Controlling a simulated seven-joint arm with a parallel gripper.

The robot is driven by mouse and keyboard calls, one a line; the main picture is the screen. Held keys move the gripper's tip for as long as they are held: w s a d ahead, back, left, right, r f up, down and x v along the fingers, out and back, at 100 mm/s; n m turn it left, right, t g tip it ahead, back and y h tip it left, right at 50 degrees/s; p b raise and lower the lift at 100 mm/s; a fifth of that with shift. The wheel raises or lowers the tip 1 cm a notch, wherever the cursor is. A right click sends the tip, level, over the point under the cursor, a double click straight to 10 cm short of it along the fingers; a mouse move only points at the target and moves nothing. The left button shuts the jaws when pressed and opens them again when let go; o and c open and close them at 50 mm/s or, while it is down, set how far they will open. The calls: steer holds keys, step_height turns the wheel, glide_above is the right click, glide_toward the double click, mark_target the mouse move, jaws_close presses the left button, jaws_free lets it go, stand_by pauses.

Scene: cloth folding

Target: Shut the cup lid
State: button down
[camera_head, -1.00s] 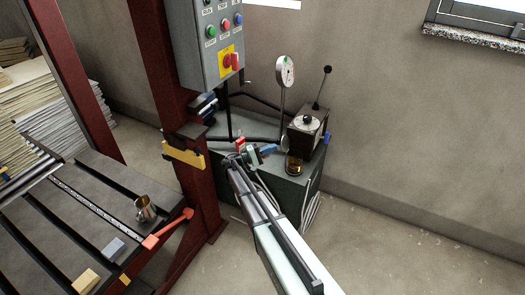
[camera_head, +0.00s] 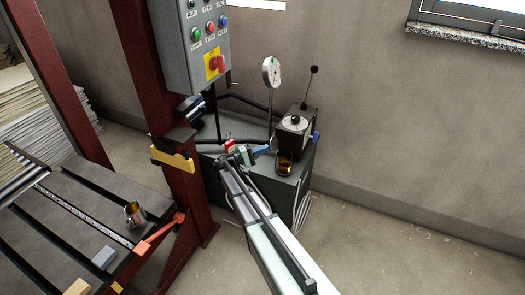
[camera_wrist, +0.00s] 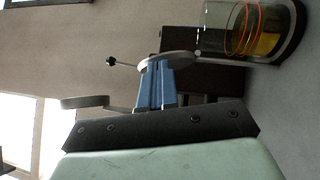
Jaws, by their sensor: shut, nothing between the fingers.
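A glass cup (camera_head: 284,166) with amber contents stands on the dark cabinet beside a black box. In the wrist view the cup (camera_wrist: 245,28) shows sideways at the upper right, with red stripes and a dark base. Its grey lid (camera_wrist: 170,57) stands open, on edge, at the cup's mouth. My gripper (camera_head: 266,148) is shut and empty beside the cup. In the wrist view its blue fingertips (camera_wrist: 158,66) are at the lid; whether they touch it is unclear.
A black box (camera_head: 298,128) with a lever and a dial gauge (camera_head: 271,72) stand behind the cup. A control box (camera_head: 190,45) hangs on a red post (camera_head: 155,90). A metal mug (camera_head: 135,213) sits on the slotted bed at left.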

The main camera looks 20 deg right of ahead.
steer(key=shift+s+d+r+m+y, duration=0.15)
steer(key=shift+m+y, duration=0.15)
steer(key=s+d+m+t+y, duration=0.5)
steer(key=m+y, duration=0.5)
steer(key=y, duration=0.2)
steer(key=shift+s+d+f+m, duration=0.2)
steer(key=shift+s+d+m, duration=0.1)
steer(key=shift+s+d, duration=0.45)
steer(key=shift+s+d+f, duration=0.1)
steer(key=shift+f, duration=0.05)
stand_by(0.5)
stand_by(0.4)
